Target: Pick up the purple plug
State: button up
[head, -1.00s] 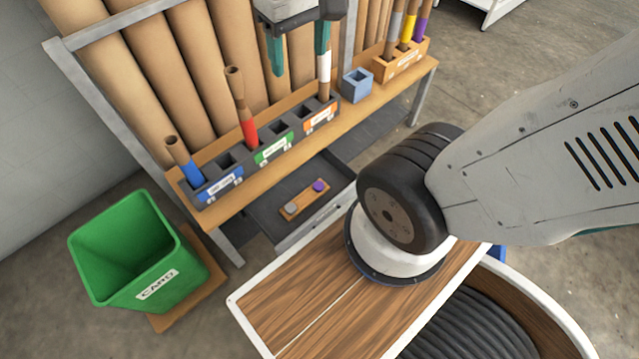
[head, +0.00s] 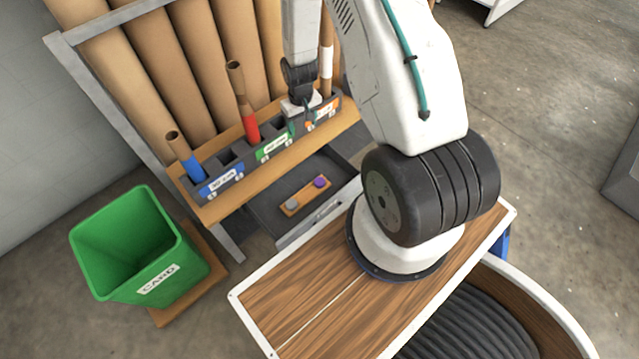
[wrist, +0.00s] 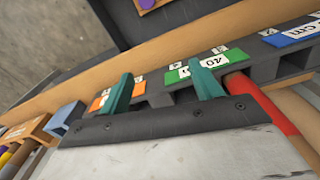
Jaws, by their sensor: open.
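The purple plug (head: 320,182) sits at the right end of a small wooden holder (head: 296,204) inside the open dark drawer (head: 268,208) under the tube rack. A grey plug (head: 292,203) sits at the holder's other end. In the wrist view a bit of the purple plug (wrist: 147,3) shows at the top edge. My gripper (wrist: 163,85) is open, its teal fingers apart with nothing seen between them. In the head view my gripper (head: 302,107) is over the right part of the dark slotted rack, above and behind the drawer; its fingers are hard to see there.
The slotted rack (head: 222,184) holds blue-, red- and white-banded tubes on a wooden shelf. Tall cardboard rolls (head: 150,85) stand behind. A green bin (head: 135,245) is at left. The wooden top (head: 300,305) carries my arm's base. A blue block (wrist: 68,118) shows in the wrist view.

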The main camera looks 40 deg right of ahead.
send_over(320, 182)
jog(key=f, duration=1.8)
jog(key=shift+w+d+f, duration=0.1)
jog(key=shift+w+d, duration=0.05)
jog(key=shift+w, duration=0.25)
jog(key=f, duration=0.7)
jog(key=shift+s+f, duration=0.3)
jog(key=c, duration=1)
